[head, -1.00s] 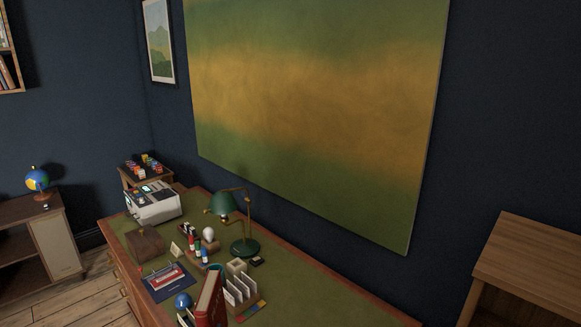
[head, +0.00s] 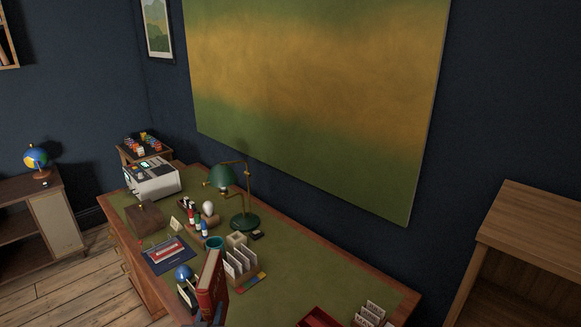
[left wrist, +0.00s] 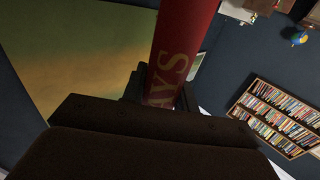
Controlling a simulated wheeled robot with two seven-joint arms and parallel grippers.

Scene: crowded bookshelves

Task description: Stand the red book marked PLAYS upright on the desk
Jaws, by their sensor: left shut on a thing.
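The red book (head: 209,284) is upright with a slight tilt at the bottom of the head view, in front of the desk (head: 285,291). Its lower end is cut off or hidden, so I cannot tell whether it touches the desk. My right gripper is not in view.
A letter rack (head: 240,264) stands just right of the book, and a blue globe-like ball (head: 184,272) just left. A green lamp (head: 243,222), a teal cup (head: 214,243) and a red tray (head: 318,318) are on the desk. Green desktop between rack and tray is clear.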

